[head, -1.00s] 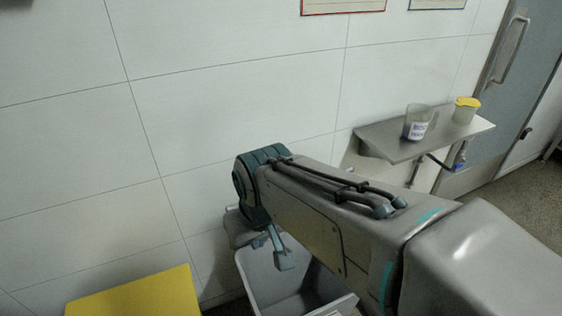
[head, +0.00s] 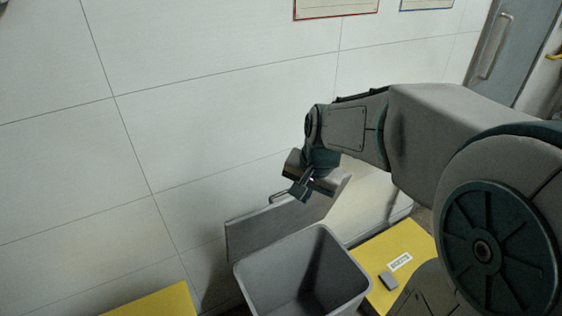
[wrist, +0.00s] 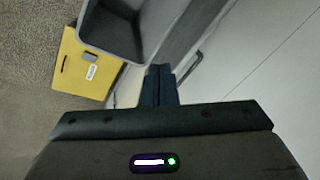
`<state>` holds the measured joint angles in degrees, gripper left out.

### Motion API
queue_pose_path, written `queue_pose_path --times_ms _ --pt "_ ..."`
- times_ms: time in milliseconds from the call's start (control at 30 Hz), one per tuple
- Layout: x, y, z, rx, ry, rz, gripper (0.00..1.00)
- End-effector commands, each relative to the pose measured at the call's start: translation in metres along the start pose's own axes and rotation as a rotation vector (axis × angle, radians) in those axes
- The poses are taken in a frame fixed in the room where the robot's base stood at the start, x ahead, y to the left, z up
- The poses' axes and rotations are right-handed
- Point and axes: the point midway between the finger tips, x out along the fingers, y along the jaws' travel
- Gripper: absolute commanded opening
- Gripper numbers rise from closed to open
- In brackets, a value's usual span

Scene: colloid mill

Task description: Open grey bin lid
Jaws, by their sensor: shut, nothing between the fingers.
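The grey bin (head: 300,262) stands at the lower middle of the head view with its mouth uncovered, and its inside looks empty. Its lid (head: 262,232) is up, standing behind the mouth close to the wall, with a handle at its upper edge. My gripper (head: 301,190) is shut and empty, above the bin beside the lid's upper edge. In the wrist view my shut fingers (wrist: 158,84) point toward the lid (wrist: 182,38) and bin (wrist: 112,24). I cannot tell whether they touch the lid.
A yellow surface with a white label (head: 412,243) is right of the bin; it also shows in the wrist view (wrist: 74,72). Another yellow surface (head: 160,303) is at the lower left. The tiled wall (head: 220,110) stands close behind. A grey door (head: 520,50) is at the upper right.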

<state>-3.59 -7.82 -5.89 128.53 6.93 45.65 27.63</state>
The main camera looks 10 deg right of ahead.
Motion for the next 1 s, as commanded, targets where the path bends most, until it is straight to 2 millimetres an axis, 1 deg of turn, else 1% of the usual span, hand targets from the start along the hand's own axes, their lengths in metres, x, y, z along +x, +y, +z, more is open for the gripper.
queue_pose_path --times_ms 33,100,200,300,400,533,667,767,1000 --pt "0.008 -0.009 -0.017 0.087 -0.008 0.002 0.00" --pt "0.020 -0.020 -0.038 0.211 -0.010 0.000 0.00" --pt "0.039 -0.032 -0.064 0.371 -0.009 0.000 0.00" --pt "0.055 -0.041 -0.084 0.497 -0.003 0.002 0.00" --pt "0.068 -0.046 -0.097 0.585 0.001 0.004 0.00" --pt "0.077 -0.049 -0.106 0.644 0.007 0.005 0.00" --pt "0.088 -0.049 -0.107 0.657 0.006 0.007 0.00" --pt "0.103 -0.049 -0.106 0.657 0.004 0.009 0.00" --pt "0.145 -0.048 -0.107 0.655 0.005 0.008 0.00"
